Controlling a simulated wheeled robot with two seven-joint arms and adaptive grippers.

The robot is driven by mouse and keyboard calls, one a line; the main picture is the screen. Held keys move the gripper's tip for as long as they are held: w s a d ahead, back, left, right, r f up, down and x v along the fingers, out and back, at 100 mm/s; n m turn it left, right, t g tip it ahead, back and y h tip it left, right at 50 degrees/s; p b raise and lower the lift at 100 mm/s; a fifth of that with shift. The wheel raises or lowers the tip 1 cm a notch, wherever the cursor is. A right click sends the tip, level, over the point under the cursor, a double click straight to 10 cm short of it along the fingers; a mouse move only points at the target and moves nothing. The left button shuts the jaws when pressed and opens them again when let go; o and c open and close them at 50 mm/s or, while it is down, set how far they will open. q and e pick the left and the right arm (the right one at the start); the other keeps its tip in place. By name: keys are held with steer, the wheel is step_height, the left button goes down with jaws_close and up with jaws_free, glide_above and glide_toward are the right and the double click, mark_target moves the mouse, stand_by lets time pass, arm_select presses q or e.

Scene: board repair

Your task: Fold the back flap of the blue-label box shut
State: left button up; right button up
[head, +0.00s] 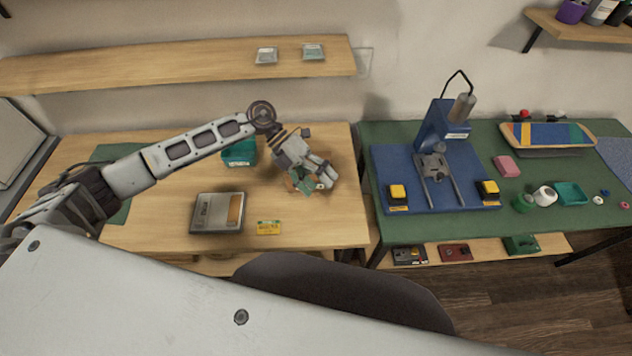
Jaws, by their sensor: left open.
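My left gripper (325,178) reaches over the right part of the wooden table, its fingers pointing down and to the right. It is open. Below and around it, small brown parts of what looks like a cardboard box (291,184) show at the gripper's left side. A small green piece shows beside the fingers. The gripper and wrist cover most of the box, so I see no blue label and cannot tell how the back flap stands or whether the fingers touch it. My right gripper is not in view.
A teal box (240,152) stands left of the gripper. A green table (368,160) with a blue press (440,140) stands to the right. A shelf (180,62) runs above.

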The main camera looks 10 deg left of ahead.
arm_select(q)
steer(key=shift+a+n+h, duration=0.15)
steer(key=shift+n+h, duration=0.25)
steer(key=shift+n, duration=0.3)
steer(key=shift+s, duration=0.1)
